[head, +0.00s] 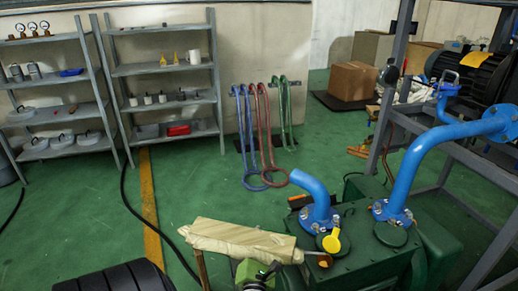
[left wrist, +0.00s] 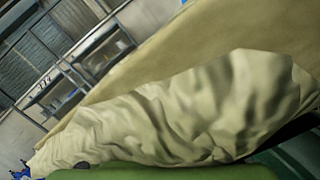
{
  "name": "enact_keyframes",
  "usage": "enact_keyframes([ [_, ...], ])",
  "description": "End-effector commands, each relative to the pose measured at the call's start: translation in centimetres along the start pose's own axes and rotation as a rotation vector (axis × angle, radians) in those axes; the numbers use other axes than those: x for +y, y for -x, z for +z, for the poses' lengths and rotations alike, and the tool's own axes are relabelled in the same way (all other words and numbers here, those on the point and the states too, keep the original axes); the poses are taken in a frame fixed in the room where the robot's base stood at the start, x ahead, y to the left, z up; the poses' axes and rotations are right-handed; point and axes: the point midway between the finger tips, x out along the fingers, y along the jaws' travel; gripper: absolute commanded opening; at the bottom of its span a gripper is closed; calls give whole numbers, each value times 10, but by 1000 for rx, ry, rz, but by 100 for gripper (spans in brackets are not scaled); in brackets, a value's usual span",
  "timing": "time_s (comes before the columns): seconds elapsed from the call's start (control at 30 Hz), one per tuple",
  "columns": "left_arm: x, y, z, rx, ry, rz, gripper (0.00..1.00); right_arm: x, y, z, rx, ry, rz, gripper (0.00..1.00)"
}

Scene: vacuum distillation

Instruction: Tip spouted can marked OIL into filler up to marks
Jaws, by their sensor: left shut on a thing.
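The pump (head: 365,245) is a dark green unit with blue pipes at the lower right of the head view. A yellow round cap (head: 331,243) stands on it beside a blue pipe elbow. My left gripper (head: 262,272) is low in the head view, left of the pump, shut on a green thing that seems to be the spouted can. The can is mostly hidden and no OIL lettering shows. The filler's opening and its marks cannot be made out. In the left wrist view a green surface (left wrist: 170,172) shows along the bottom. My right gripper is out of view.
A beige board (head: 240,230) with crumpled cloth (head: 225,243) lies close to my left gripper; the cloth also fills the left wrist view (left wrist: 190,110). Grey shelves (head: 165,68) stand at the back. Hoses (head: 265,130) hang on the wall. Green floor (head: 210,175) is clear between.

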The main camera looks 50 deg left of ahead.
Motion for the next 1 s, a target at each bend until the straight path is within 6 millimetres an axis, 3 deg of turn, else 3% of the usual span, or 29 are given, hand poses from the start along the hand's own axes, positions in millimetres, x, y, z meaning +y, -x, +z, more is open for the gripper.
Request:
enact_keyframes([
  [0.57,2,-1,4,-4,-3,3,0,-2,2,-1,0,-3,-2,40],
  [1.0,8,-1,19,-16,-66,4,0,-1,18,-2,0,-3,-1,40],
])
